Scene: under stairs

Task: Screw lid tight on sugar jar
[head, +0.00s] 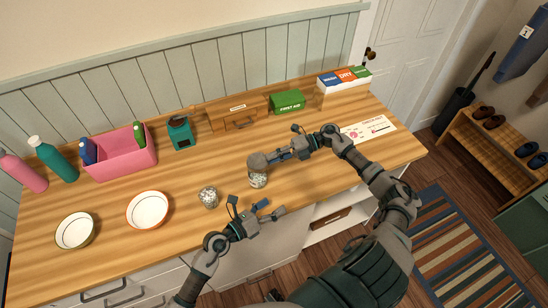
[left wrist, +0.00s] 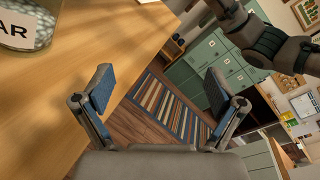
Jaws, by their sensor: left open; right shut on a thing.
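A clear jar with pale contents (head: 258,180) stands near the front edge of the counter, with a grey round lid (head: 257,161) at its mouth. My right gripper (head: 272,156) is shut on the lid from the right; I cannot tell whether the lid is seated. A jar (left wrist: 30,30) with a label ending in "AR" shows cut off at the top left of the left wrist view. My left gripper (head: 270,208) is open and empty at the counter's front edge, below and apart from the jar; its padded fingers (left wrist: 158,92) also show in the left wrist view.
A second jar (head: 208,197) with pale contents stands left of the lidded jar. Two bowls (head: 75,231) (head: 149,210), a pink bin (head: 120,160) and bottles are on the left.

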